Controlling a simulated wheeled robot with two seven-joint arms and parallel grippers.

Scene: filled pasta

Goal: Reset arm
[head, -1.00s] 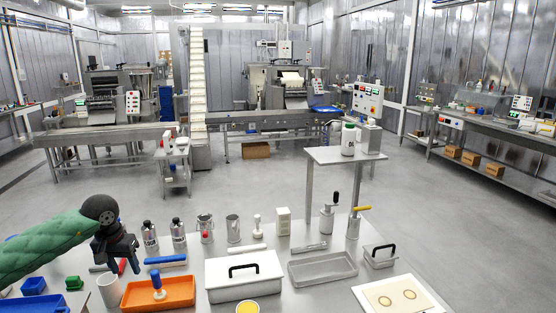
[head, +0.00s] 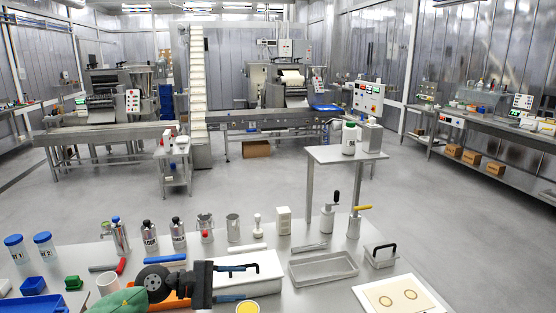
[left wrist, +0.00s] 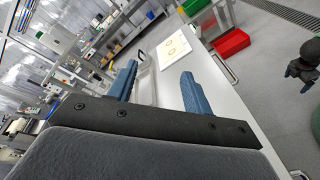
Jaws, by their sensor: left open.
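My right gripper does not show in the head view. A dark jointed shape at the right edge of the left wrist view may be part of my other arm, but I cannot tell.
A raised shelf (head: 345,155) stands behind. A red bin (left wrist: 230,42) shows beyond the table.

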